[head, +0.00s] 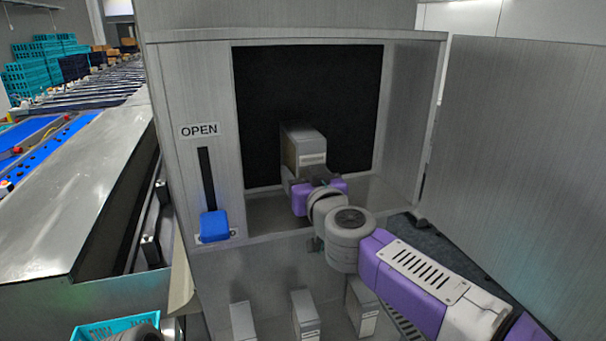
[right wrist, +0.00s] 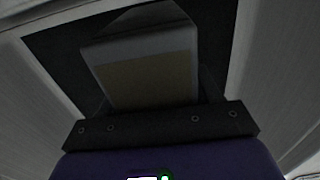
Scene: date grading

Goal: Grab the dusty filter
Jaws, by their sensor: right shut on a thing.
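A grey box-shaped filter (head: 304,145) with a pale label stands in the open cabinet bay, in front of the black back panel. Its tan-grey front face fills the middle of the right wrist view (right wrist: 148,78). My right gripper (head: 317,183) reaches into the bay and is shut on the filter's lower part; the fingertips are mostly hidden in the head view. The dark gripper bar crosses below the filter in the right wrist view. I cannot make out dust on it.
The cabinet door (head: 515,150) stands open at right. A blue lever handle (head: 214,226) sits low in its slot under an OPEN label (head: 199,130). Similar boxes (head: 305,316) stand below the bay. A teal crate (head: 92,332) is at bottom left, a metal conveyor side (head: 75,195) at left.

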